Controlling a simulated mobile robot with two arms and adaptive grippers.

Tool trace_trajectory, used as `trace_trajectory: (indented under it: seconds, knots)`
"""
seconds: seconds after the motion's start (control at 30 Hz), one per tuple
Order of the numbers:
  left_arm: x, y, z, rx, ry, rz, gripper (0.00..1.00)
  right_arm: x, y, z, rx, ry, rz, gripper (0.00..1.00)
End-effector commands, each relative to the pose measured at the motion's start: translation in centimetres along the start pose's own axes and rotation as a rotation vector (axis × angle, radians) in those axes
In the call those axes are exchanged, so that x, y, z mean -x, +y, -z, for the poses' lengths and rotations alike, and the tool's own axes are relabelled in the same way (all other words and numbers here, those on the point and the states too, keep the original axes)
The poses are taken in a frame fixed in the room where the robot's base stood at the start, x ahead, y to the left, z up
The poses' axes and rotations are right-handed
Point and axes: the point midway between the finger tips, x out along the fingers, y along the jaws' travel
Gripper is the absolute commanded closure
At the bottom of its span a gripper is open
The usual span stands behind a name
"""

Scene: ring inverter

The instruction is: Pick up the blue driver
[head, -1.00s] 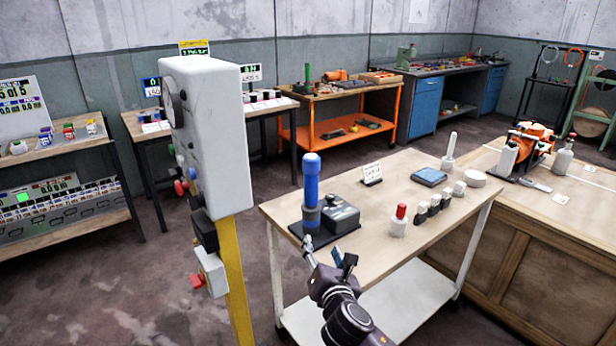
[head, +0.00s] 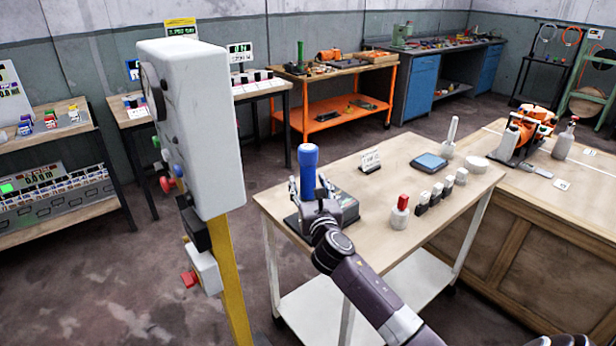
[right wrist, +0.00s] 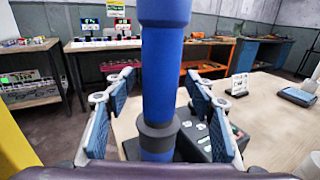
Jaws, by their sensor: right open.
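The blue driver (head: 308,166) stands upright on a dark base at the left end of the wooden-topped cart (head: 385,222). In the right wrist view the driver (right wrist: 165,80) rises through the middle of the picture, with a dark collar low on its shaft. My right gripper (head: 308,187) is at the driver, with its lower part hidden behind the gripper in the head view. In the right wrist view the two padded fingers of the right gripper (right wrist: 163,112) are apart, one on each side of the driver, with gaps visible. My left gripper is not in view.
A dark box with buttons (head: 346,204) stands right beside the driver. A red-topped bottle (head: 400,212), a small sign (head: 371,160) and a blue pad (head: 429,161) are farther right on the cart. A grey box on a yellow post (head: 195,125) stands close on the left.

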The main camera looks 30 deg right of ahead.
Motion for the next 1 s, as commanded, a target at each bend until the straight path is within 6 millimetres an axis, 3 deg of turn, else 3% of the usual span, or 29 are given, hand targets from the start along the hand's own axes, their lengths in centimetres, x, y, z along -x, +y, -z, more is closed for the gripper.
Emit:
trace_trajectory:
  seconds: [0.1,0.27,0.73,1.0]
  knots:
    - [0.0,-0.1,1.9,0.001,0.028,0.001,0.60,-0.3,0.0,0.0,0.000,0.000,-0.001,0.50]
    - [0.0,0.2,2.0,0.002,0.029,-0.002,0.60,-0.3,0.0,0.0,-0.001,0.000,-0.001,0.50]
    - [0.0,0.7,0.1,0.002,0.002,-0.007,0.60,-0.2,0.0,0.0,-0.001,0.000,-0.001,1.00]
    - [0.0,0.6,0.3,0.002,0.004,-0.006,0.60,-0.3,0.1,-0.5,-0.001,-0.007,-0.002,1.00]
